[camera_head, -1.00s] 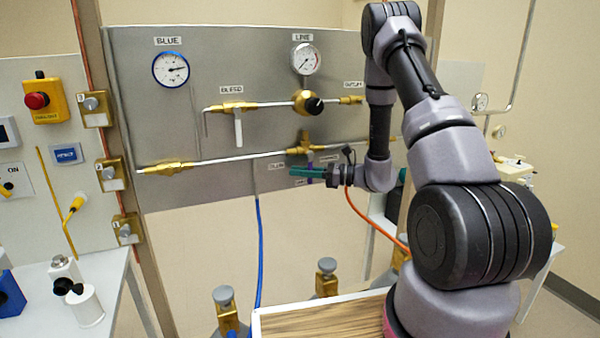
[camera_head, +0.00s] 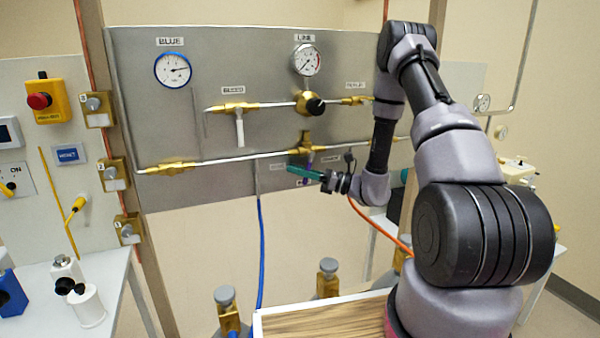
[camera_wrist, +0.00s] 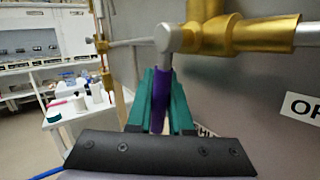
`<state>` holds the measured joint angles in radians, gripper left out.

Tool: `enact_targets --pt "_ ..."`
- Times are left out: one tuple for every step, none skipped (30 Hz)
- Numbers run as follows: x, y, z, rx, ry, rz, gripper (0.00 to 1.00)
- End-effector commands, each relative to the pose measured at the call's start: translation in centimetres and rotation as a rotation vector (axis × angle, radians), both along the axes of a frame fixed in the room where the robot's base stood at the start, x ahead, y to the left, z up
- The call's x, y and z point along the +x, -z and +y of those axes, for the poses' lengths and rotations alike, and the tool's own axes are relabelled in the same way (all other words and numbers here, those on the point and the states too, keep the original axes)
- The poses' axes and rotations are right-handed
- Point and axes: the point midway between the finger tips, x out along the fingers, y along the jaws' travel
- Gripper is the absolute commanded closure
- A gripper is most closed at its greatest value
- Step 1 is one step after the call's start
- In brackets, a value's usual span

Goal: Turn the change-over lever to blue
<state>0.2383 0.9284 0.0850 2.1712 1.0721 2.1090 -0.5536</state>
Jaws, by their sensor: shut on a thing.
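The change-over lever has a purple handle (camera_wrist: 160,98) hanging from a grey hub (camera_wrist: 176,38) on a brass valve body (camera_wrist: 225,32). In the head view the brass valve (camera_head: 306,143) sits on the lower pipe of the grey panel. My gripper (camera_head: 306,172) has green fingers and reaches in from the right, below that valve. In the wrist view the green fingers (camera_wrist: 160,108) stand on both sides of the purple handle and are shut on it. The small labels around the lever are partly hidden by my gripper.
The BLUE gauge (camera_head: 172,69) and the LINE gauge (camera_head: 306,59) are above on the panel. The white bleed handle (camera_head: 239,130) hangs left of the lever. A blue hose (camera_head: 261,250) and an orange hose (camera_head: 378,231) run below. A wooden-topped surface (camera_head: 325,318) is in front.

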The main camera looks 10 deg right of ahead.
Motion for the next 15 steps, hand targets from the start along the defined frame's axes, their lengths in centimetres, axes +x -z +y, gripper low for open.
enact_targets --pt "0.0 -0.1 0.0 0.036 0.005 0.009 1.0" --pt "0.0 -0.1 0.1 0.055 0.005 0.013 1.0" --pt "0.0 -0.3 0.2 0.081 0.005 0.017 1.0" --pt "0.0 -0.3 0.3 0.1 0.005 0.021 1.0" --pt "0.0 -0.4 0.3 0.118 0.005 0.026 1.0" --pt "-0.1 -0.5 0.5 0.14 0.003 0.029 1.0" --pt "-0.1 -0.6 0.5 0.155 0.004 0.032 1.0" --pt "-0.1 -0.7 0.6 0.171 0.003 0.035 1.0" --pt "-0.1 -0.7 0.7 0.19 0.004 0.039 1.0" --pt "-0.1 -0.8 0.7 0.202 0.004 0.042 1.0" --pt "-0.1 -0.9 0.8 0.213 0.003 0.043 1.0" --pt "-0.1 -0.9 0.8 0.226 0.004 0.046 1.0" --pt "-0.1 -1.0 0.9 0.234 0.005 0.047 1.0" --pt "-0.1 -1.0 0.9 0.243 0.003 0.049 1.0" --pt "-0.2 -1.1 0.9 0.251 0.003 0.051 1.0"
